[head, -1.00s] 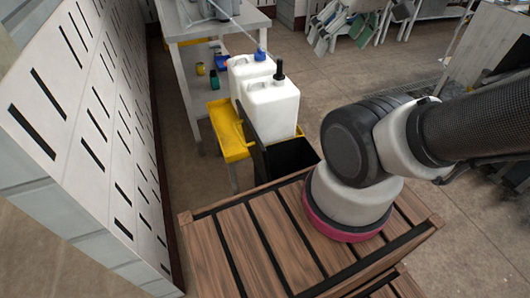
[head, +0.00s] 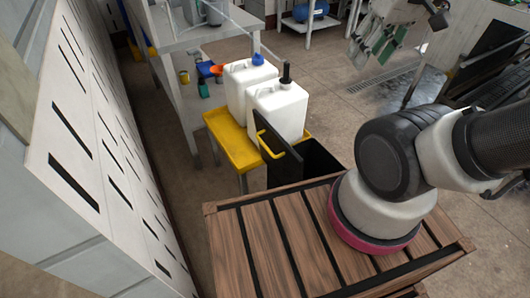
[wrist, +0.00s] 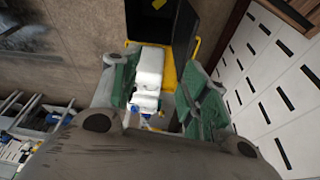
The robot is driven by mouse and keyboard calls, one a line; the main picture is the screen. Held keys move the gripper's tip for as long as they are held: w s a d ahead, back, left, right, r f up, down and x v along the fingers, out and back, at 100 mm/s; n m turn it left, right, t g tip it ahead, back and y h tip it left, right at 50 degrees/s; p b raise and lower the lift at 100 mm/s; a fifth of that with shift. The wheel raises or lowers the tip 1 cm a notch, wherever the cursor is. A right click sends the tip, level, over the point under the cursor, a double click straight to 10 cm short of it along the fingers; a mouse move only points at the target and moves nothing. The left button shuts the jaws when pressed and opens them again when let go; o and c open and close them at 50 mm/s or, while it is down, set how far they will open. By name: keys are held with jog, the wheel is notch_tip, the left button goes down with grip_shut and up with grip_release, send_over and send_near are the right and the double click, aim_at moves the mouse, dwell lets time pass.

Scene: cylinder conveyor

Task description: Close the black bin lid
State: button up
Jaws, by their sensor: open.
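The black bin (head: 320,158) stands just behind the wooden slatted top, its mouth open. Its black lid (head: 282,158) stands raised on the bin's left side, with a yellow handle (head: 266,144) on it, close to the white jugs. In the wrist view the dark bin (wrist: 158,22) is at the top, with a yellow handle (wrist: 196,46) at its right edge. My gripper (wrist: 162,70) is open, with its two green-grey fingers spread and nothing held between them. The bin and jugs show beyond the fingers, which look apart from the lid.
Two white jugs (head: 278,108) stand on a yellow stand (head: 225,135) beside the lid. The wooden slatted top (head: 270,245) lies in front of the bin. A white slotted wall (head: 90,150) runs along the left. A grey shelf table (head: 195,40) stands behind.

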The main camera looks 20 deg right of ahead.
jog(key=w+a+f+n+g, duration=0.1)
jog(key=a+f, duration=0.2)
jog(key=w+a+f+n+g, duration=0.2)
jog(key=a+f, duration=0.1)
jog(key=w+a+f+n+g, duration=0.1)
jog(key=w+a+f, duration=0.1)
jog(key=a+f, duration=0.1)
jog(key=shift+f+n+h, duration=0.3)
jog(key=shift+f, duration=0.05)
grip_shut()
jog(key=w+a+f+n, duration=0.4)
jog(key=a+f+n, duration=0.4)
jog(key=w+a+f+n, duration=0.4)
jog(key=a+f+n, duration=0.3)
jog(key=a+f, duration=0.15)
notch_tip(320, 180, down, 10)
jog(key=shift+t, duration=0.3)
jog(key=shift+w+d+r, duration=0.2)
jog(key=shift+d, duration=0.55)
jog(key=shift+w+d+r, duration=0.2)
jog(key=shift+w+d, duration=0.05)
jog(key=shift+d, duration=0.45)
jog(key=shift+w+d+r, duration=0.2)
jog(key=shift+d, duration=0.55)
